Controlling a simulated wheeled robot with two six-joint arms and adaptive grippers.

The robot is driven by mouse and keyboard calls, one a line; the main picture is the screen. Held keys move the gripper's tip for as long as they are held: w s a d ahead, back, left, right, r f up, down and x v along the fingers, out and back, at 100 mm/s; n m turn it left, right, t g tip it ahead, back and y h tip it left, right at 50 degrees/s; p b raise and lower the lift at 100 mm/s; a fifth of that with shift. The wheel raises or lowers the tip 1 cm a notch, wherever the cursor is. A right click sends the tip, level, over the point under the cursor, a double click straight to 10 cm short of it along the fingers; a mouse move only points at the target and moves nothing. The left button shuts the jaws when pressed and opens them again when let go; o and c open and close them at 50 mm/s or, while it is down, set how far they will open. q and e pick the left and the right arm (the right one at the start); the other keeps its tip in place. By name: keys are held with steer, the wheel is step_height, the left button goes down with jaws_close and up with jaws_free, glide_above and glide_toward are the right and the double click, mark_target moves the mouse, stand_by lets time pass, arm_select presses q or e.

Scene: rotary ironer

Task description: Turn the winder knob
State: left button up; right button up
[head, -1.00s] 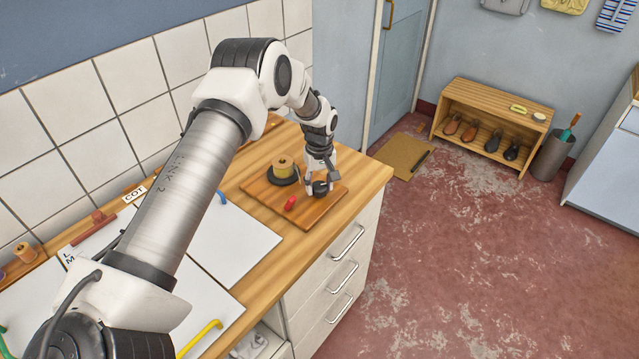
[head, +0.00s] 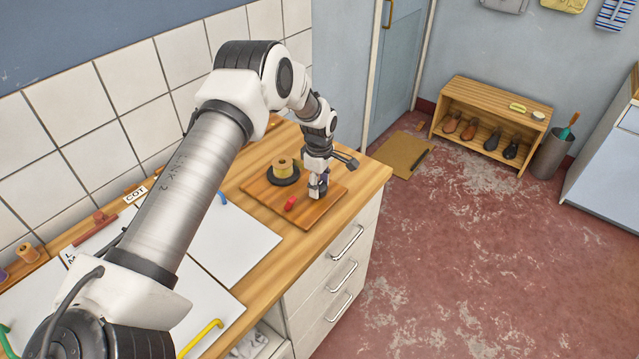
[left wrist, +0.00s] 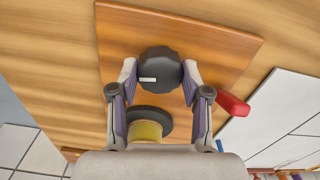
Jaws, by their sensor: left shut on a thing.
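The winder knob (left wrist: 161,68) is black and lobed, with a white mark on its face, and sits on a brown wooden board (head: 262,190). My left gripper (head: 318,194) points down at the knob near the board's right side, hiding most of it in the head view. In the left wrist view my left gripper (left wrist: 160,76) has one finger on each side of the knob, shut on it. A yellow thread spool (head: 282,164) stands on a black disc (head: 290,180) beside it. My right gripper is out of view.
A red handle (head: 290,203) is at the board's front edge. White panels (head: 232,240) with coloured handles lie to the left on the wooden counter (head: 372,178). A tiled wall stands behind. Drawers are below, and open floor is to the right.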

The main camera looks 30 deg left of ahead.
mark_target(319, 185)
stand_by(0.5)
arm_select(q)
steer(key=o, duration=1.1)
steer(key=shift+o, duration=0.2)
steer(key=shift+a, duration=0.15)
step_height(319, 185, up, 12)
